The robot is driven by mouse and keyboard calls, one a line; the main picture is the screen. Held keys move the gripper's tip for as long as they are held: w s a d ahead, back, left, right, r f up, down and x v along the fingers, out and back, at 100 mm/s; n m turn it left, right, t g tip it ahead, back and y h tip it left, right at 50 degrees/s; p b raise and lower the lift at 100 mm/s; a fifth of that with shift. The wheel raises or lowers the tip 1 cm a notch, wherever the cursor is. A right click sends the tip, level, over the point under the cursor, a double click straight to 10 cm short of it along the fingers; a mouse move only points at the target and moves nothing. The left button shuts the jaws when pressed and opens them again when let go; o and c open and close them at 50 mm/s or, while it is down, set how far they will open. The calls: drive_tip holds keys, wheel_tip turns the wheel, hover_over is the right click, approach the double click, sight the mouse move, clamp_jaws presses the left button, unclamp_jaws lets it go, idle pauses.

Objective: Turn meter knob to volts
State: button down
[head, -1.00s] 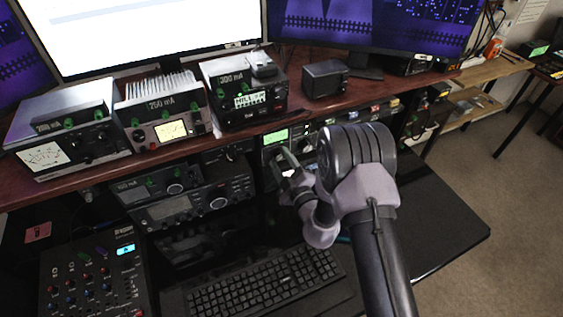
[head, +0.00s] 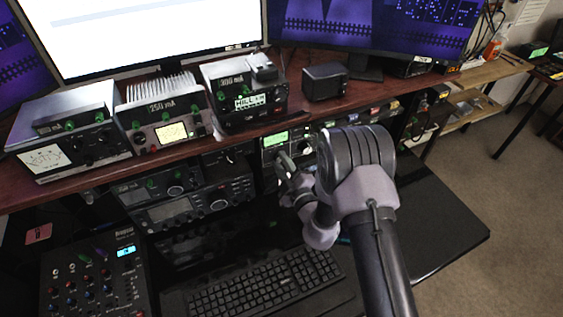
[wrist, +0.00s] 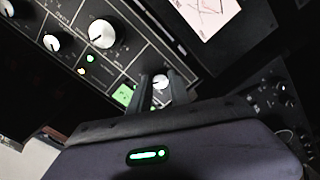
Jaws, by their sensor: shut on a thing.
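My gripper (head: 280,160) is in front of the shelf unit with a lit green display (head: 275,139), below the red-brown desk shelf. In the wrist view the fingers (wrist: 161,88) are closed around a small knob with a white face (wrist: 160,82) on a dark panel (wrist: 75,15). The fingers hide part of this knob, and I cannot read its markings. Larger white-faced knobs (wrist: 102,33) sit on the same panel at upper left. A white meter face (wrist: 205,12) shows at upper right.
A keyboard (head: 265,285) and mixer (head: 95,280) lie below. The black desk surface at right (head: 430,220) is clear.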

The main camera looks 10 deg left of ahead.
drive_tip(key=n, duration=0.7)
drive_tip(key=shift+p, duration=0.4)
drive_tip(key=n, duration=0.3)
drive_tip(key=shift+n, duration=2.2)
drive_tip(key=c, duration=1.2)
unclamp_jaws()
drive_tip(key=v, duration=1.7)
drive_tip(key=shift+s+d, duration=0.15)
drive_tip(key=shift+s, duration=0.05)
